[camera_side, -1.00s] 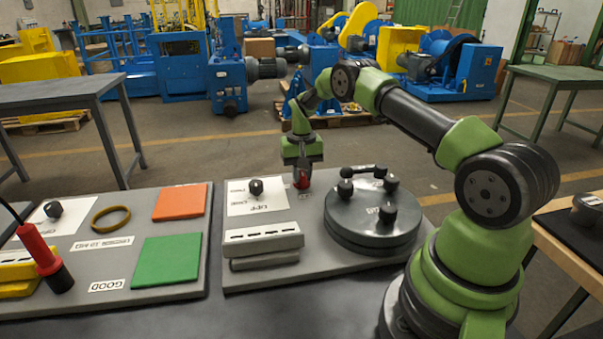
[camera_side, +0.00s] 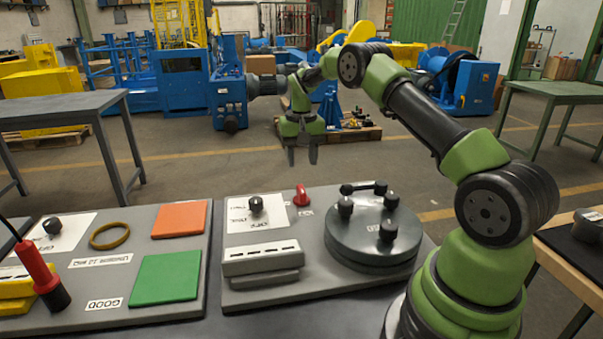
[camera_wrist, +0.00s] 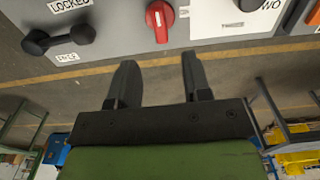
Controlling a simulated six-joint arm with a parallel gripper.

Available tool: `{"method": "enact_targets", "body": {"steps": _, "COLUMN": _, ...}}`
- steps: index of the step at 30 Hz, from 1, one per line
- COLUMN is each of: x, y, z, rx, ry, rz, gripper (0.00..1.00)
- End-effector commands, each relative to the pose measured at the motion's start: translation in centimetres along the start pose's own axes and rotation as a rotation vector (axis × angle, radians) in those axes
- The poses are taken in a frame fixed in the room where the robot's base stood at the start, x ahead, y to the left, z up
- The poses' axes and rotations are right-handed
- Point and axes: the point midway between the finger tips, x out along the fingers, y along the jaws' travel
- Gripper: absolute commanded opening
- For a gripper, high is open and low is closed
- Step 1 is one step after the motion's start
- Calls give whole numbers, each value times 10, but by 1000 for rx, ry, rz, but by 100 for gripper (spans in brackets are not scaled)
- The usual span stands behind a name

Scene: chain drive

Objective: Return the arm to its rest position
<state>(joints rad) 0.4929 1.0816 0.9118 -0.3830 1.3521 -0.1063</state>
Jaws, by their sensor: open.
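My gripper (camera_side: 302,155) hangs in the air in the side view, above and behind the far edge of the right board. Its two dark fingers point down and stand apart, with nothing between them. In the wrist view the fingers (camera_wrist: 157,82) are also spread and empty. A red knob (camera_side: 301,195) stands at the far edge of the right board, below my gripper and clear of it. The red knob also shows in the wrist view (camera_wrist: 159,18), beyond the fingertips.
The right grey board (camera_side: 310,277) carries a round dark fixture (camera_side: 372,236), a black knob (camera_side: 256,205) and a slotted grey block (camera_side: 262,258). The left board holds orange (camera_side: 180,219) and green pads (camera_side: 165,277) and a brown ring (camera_side: 109,236). The air around my gripper is clear.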

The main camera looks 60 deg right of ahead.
Motion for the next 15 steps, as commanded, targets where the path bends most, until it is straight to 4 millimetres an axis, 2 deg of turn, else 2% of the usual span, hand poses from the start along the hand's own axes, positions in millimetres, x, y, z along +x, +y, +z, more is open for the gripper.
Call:
{"method": "enact_targets", "body": {"steps": 3, "x": -7, "y": 0, "z": 0, "rx": 1, "ry": 0, "rz": -1, "gripper": 45}}
{"method": "enact_targets", "body": {"steps": 12, "x": -8, "y": 0, "z": 0, "rx": 0, "ry": 0, "rz": -1, "gripper": 45}}
{"method": "enact_targets", "body": {"steps": 15, "x": -19, "y": -5, "z": 3, "rx": -10, "ry": 12, "rz": -8, "gripper": 45}}
